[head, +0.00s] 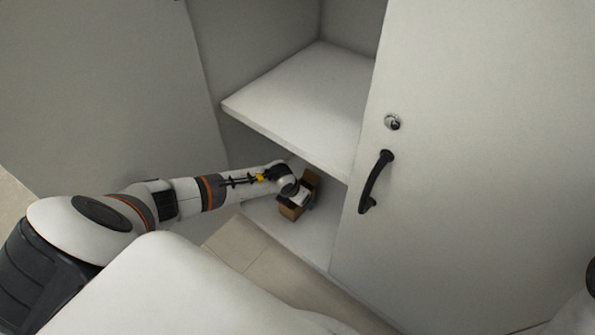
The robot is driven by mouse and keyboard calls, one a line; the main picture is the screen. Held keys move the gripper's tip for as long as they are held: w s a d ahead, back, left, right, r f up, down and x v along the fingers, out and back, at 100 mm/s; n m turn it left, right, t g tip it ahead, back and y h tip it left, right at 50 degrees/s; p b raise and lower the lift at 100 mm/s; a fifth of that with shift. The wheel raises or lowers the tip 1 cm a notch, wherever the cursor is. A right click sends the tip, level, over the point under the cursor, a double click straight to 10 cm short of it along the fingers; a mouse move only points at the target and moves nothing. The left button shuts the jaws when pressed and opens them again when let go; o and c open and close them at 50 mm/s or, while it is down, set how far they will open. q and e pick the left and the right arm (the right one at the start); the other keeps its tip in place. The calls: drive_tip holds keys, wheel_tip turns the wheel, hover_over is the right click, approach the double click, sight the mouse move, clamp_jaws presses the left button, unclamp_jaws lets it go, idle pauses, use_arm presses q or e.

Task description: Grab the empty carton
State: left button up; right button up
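A small brown open carton (291,212) is inside the white cabinet, at its lower shelf (309,239). My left arm reaches in from the left, and my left gripper (297,195) is at the carton, overlapping its upper part. The fingers are small and partly hidden against the carton, so I cannot tell whether they are closed on it. The inside of the carton is mostly hidden by the gripper. My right gripper is not in view; only a dark rounded part shows at the right edge.
A white middle shelf (303,98) juts out just above my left forearm. The left door (105,95) stands open. The right door (480,170), with a black handle (374,182) and a lock, covers the cabinet's right side. Tiled floor (239,246) shows below.

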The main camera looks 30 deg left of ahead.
use_arm(q)
drive_tip(key=shift+f, duration=0.15)
drive_tip(key=c, duration=1.1)
drive_tip(key=shift+o, duration=0.2)
